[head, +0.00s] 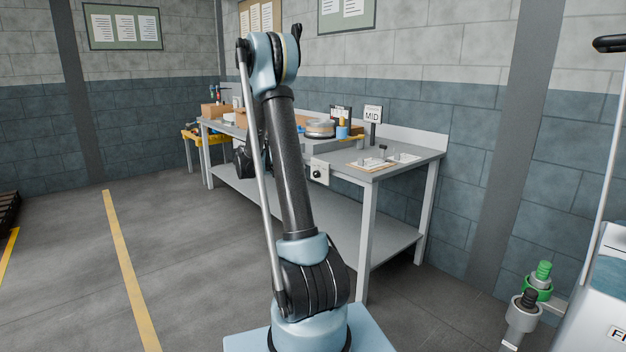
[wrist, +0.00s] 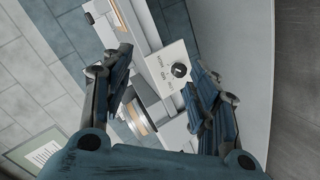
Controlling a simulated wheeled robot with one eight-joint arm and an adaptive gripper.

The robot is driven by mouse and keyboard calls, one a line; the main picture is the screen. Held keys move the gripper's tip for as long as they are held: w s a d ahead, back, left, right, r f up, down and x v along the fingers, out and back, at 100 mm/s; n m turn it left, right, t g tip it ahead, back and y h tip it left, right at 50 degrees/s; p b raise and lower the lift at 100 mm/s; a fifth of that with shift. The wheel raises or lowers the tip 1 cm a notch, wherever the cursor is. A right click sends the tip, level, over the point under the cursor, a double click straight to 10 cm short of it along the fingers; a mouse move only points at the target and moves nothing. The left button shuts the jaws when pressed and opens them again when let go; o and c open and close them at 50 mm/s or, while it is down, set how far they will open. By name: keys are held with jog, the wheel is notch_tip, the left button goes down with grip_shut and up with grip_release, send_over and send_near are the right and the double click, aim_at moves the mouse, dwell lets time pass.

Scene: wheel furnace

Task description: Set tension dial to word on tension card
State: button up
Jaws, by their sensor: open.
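The tension dial is a black round knob (wrist: 180,70) on a pale panel (wrist: 160,62) at the front edge of the bench. In the head view the panel with the knob (head: 318,173) is just right of my arm. Small lettering on the panel is too small to read. A white card reading "MID" (head: 373,114) stands on a dark post on the bench; another white card (head: 341,112) is behind it, its word unclear. My gripper (wrist: 158,88) is open and empty, its fingers to either side of the panel in the wrist view, apart from the knob. The head view mostly hides it behind my arm.
The grey bench (head: 425,153) carries a round metal part (head: 320,128), a blue cylinder (head: 341,131) and flat plates. Green and black knobbed posts (head: 541,275) stand at right.

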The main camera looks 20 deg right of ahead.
jog(key=w+f+h, duration=0.2)
jog(key=w+f, duration=0.3)
jog(key=w, duration=0.2)
jog(key=t+h, duration=0.2)
send_near(317, 174)
jog(key=w+f+x, duration=0.1)
jog(key=x, duration=0.8)
jog(key=shift+w+a+m, duration=0.3)
jog(key=shift+w+m, duration=0.1)
jog(key=shift+w, duration=0.05)
jog(key=c, duration=1.1)
